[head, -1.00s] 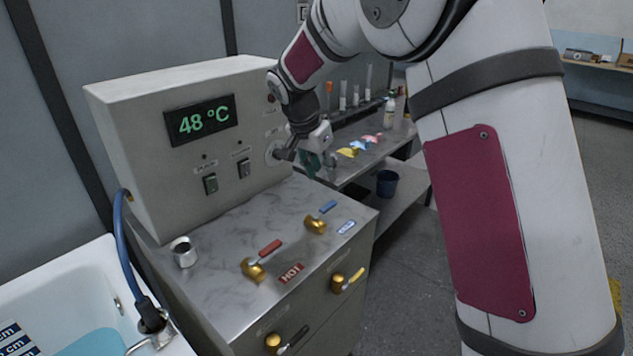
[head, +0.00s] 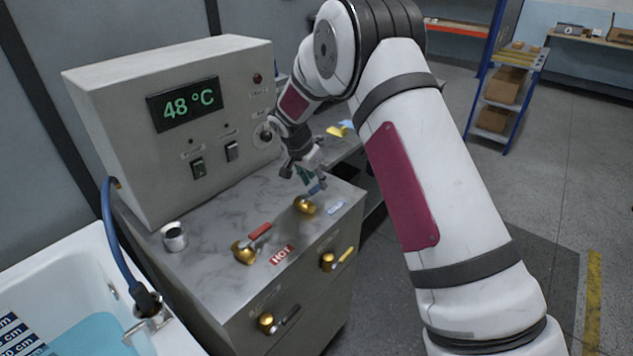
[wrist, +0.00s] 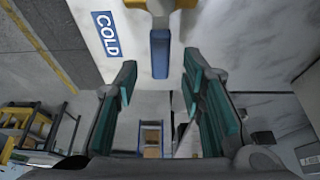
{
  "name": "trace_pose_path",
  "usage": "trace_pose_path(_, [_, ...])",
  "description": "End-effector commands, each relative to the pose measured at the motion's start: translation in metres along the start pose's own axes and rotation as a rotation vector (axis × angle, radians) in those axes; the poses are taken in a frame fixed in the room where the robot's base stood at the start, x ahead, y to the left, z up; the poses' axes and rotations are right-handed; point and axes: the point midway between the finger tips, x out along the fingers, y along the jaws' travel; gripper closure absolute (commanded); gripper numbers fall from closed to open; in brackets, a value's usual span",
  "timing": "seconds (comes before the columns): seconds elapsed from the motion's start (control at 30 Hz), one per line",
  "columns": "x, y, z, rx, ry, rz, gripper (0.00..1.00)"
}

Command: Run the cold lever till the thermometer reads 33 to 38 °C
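The cold lever is a brass valve (head: 305,205) with a blue handle (head: 317,188) on the marble counter top. In the wrist view the blue handle (wrist: 160,53) lies ahead, between the lines of my two fingers, beside the blue COLD label (wrist: 106,34). My gripper (head: 309,180) is just above and behind that handle. In the wrist view my gripper (wrist: 160,90) is open, its green pads well apart with nothing between them. The thermometer display (head: 184,103) reads 48 °C.
The red hot lever (head: 260,231) stands left of the cold one, near the HOT label (head: 282,254). A metal cup (head: 174,237) stands at the counter's left. The tub (head: 85,290) holds blue water. Yellow (head: 346,255) and black (head: 290,316) handles protrude from the cabinet front.

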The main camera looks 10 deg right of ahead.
Motion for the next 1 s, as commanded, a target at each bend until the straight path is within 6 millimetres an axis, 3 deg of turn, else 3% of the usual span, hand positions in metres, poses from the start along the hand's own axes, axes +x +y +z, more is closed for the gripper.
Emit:
trace_pose_path(0.2, [0.016,0.000,0.000,-0.001,0.000,-0.001,0.63])
trace_pose_path(0.5, [0.017,0.000,0.000,0.000,0.000,-0.001,0.63])
trace_pose_path(0.67, [0.017,0.000,0.000,0.000,0.000,-0.001,1.00])
trace_pose_path(1.0, [0.018,0.000,0.001,0.009,0.000,0.003,1.00])
